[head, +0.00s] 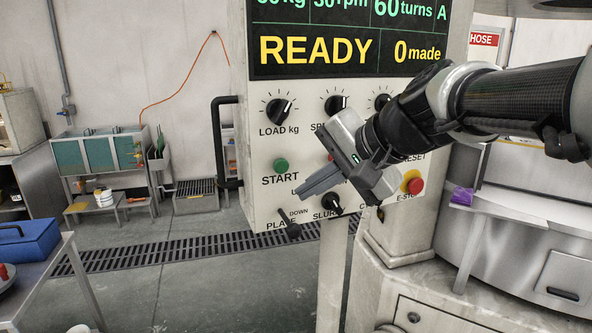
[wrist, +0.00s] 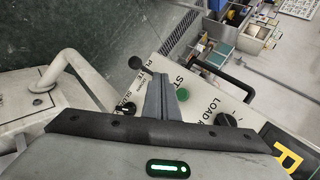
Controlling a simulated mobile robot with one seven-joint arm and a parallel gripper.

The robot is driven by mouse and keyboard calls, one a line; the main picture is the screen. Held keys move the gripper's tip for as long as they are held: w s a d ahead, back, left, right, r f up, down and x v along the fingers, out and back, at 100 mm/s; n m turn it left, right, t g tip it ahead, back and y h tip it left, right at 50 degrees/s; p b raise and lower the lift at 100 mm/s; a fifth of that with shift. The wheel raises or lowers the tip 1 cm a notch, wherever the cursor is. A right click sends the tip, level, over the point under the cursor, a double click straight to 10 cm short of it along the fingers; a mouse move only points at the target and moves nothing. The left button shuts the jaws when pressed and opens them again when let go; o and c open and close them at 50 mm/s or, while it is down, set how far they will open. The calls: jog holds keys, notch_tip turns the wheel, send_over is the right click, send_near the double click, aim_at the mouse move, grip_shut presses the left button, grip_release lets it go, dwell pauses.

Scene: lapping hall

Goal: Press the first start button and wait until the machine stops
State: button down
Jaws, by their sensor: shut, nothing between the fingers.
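The green START button (head: 281,165) is on the left part of the white control panel (head: 262,204). It also shows in the wrist view (wrist: 182,94), just right of my fingers. My gripper (head: 302,194) is shut and empty in front of the panel, with its fingertips a little below and right of the START button in the head view. I see no contact with the button. The display (head: 316,50) above reads READY, 0 made and 60 turns. My gripper hides part of the panel's middle, including most of a red button (head: 331,157).
A red E-stop (head: 414,184) on a yellow base is at the panel's right. A PLATE lever (head: 292,230) and SLURRY knob (head: 332,202) are below START, the LOAD knob (head: 279,110) above. A dark bent pipe (head: 216,140) is at the panel's left. A table with a blue toolbox (head: 28,243) stands left.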

aim_at(291, 167)
jog(key=w+a+p, duration=0.2)
jog(key=w+a, duration=0.1)
jog(key=w, duration=0.5)
dwell(0.4)
jog(key=shift+w+a, duration=0.15)
jog(key=shift+w, duration=0.05)
dwell(1.8)
jog(key=shift+w+a, duration=0.1)
jog(key=shift+w, duration=0.2)
